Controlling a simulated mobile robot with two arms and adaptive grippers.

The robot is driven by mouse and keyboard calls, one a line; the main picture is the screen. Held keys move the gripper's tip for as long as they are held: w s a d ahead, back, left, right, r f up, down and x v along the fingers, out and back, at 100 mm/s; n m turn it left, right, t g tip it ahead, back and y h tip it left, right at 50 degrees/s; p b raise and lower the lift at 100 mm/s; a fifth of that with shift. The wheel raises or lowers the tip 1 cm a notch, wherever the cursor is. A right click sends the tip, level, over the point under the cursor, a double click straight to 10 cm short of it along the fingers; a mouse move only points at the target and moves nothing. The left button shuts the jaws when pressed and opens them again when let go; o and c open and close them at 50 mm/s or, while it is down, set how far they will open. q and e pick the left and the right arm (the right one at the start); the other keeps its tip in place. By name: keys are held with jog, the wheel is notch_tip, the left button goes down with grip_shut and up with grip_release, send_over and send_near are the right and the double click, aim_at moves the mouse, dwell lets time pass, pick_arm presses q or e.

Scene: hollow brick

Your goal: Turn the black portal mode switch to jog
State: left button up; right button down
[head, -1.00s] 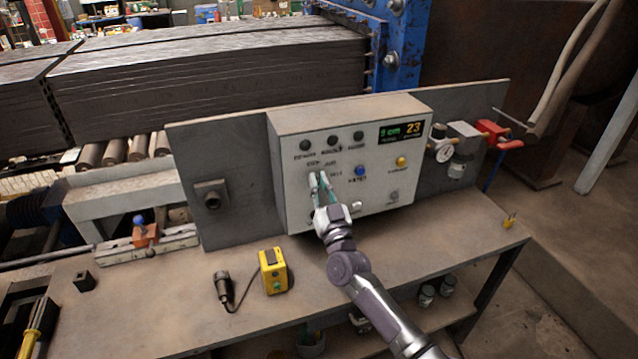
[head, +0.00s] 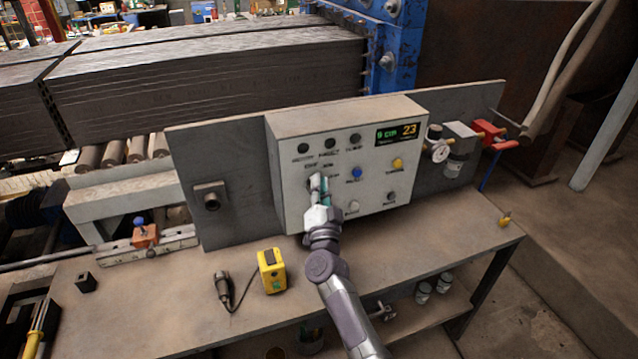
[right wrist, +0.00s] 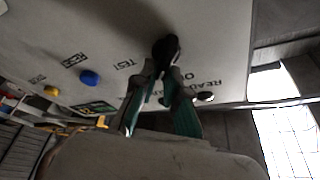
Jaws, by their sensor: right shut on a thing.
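The black mode switch (right wrist: 166,47) is a dark knob on the panel face, beside printed labels such as TEST. My right gripper (head: 319,182) reaches up to the grey control box (head: 290,130) from the front. In the right wrist view its green-sided fingers (right wrist: 167,72) are shut on the knob, with their tips at its near end. In the head view the fingers largely hide the switch, so I cannot tell which label it points to. My left gripper is not in view.
A blue button (head: 357,173) and a yellow button (head: 397,163) sit right of the switch, under a lit display (head: 397,133). A yellow box (head: 271,271) and a black corded plug (head: 223,287) lie on the bench. A gauge (head: 439,151) is at the right.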

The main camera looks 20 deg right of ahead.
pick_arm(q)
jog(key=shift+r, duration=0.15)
pick_arm(e)
jog(key=shift+m, duration=0.4)
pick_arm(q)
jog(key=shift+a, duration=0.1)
pick_arm(e)
jog(key=c, duration=1.2)
grip_release()
